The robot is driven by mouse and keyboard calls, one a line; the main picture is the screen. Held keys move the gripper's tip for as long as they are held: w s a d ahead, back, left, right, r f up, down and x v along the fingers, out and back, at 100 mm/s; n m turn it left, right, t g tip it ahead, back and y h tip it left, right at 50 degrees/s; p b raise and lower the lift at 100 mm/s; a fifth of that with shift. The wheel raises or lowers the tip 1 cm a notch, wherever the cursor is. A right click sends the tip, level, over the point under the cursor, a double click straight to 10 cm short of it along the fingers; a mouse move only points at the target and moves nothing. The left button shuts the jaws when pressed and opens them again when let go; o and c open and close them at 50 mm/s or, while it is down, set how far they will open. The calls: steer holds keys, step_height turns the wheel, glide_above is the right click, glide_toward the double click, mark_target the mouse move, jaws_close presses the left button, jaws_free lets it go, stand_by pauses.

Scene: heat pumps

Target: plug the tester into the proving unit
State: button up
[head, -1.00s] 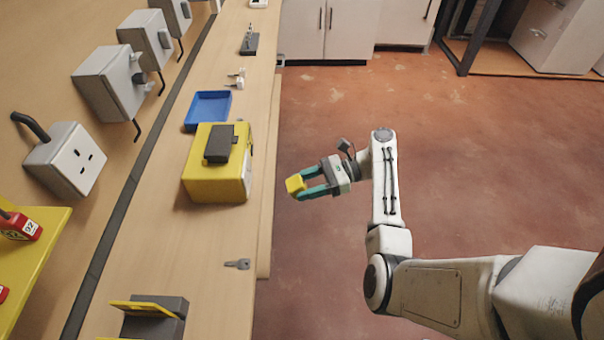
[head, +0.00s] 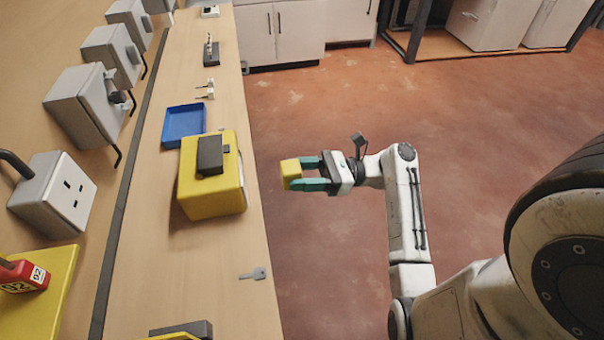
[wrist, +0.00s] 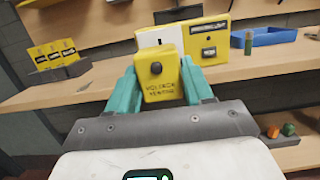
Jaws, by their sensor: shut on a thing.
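The tester is a small yellow block (head: 290,172) with a dark round knob and blurred lettering, seen in the wrist view (wrist: 160,75). My gripper (head: 308,172) is shut on it, with a teal finger on each side. It holds the tester over the floor, just off the bench edge. The proving unit is a larger yellow box (head: 215,200) on the bench, left of the tester with a clear gap. In the wrist view its front (wrist: 210,38) shows a white socket plate and a small dark-framed window. The tester partly hides the plate's lower part; its plug side is hidden.
A blue tray (head: 184,122) lies behind the proving unit on the bench (head: 235,310). A grey key (head: 253,274) lies near the front edge. A green cylinder (wrist: 249,43) stands beside the unit. Yellow cards (wrist: 50,58) stand in a dark holder. Wall-mounted grey boxes line the back.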

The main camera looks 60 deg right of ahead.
steer(key=shift+w+a+f+b, duration=0.1)
steer(key=shift+w+a+b, duration=0.3)
steer(key=shift+w+a, duration=0.35)
steer(key=shift+w+a+f+b, duration=0.1)
steer(key=shift+w+a+b, duration=0.35)
steer(key=shift+w, duration=0.35)
steer(key=shift+p+x, duration=0.85)
steer(key=shift+x, duration=0.35)
steer(key=shift+f, duration=0.1)
steer(key=shift+w+r+p, duration=0.1)
steer(key=shift+r+p, duration=0.1)
steer(key=shift+p, duration=0.85)
steer(key=shift+w+a+p, duration=0.45)
steer(key=shift+w+p, duration=0.1)
steer(key=shift+p, duration=0.65)
stand_by(0.5)
steer(key=o, duration=0.8)
steer(key=shift+f, duration=0.1)
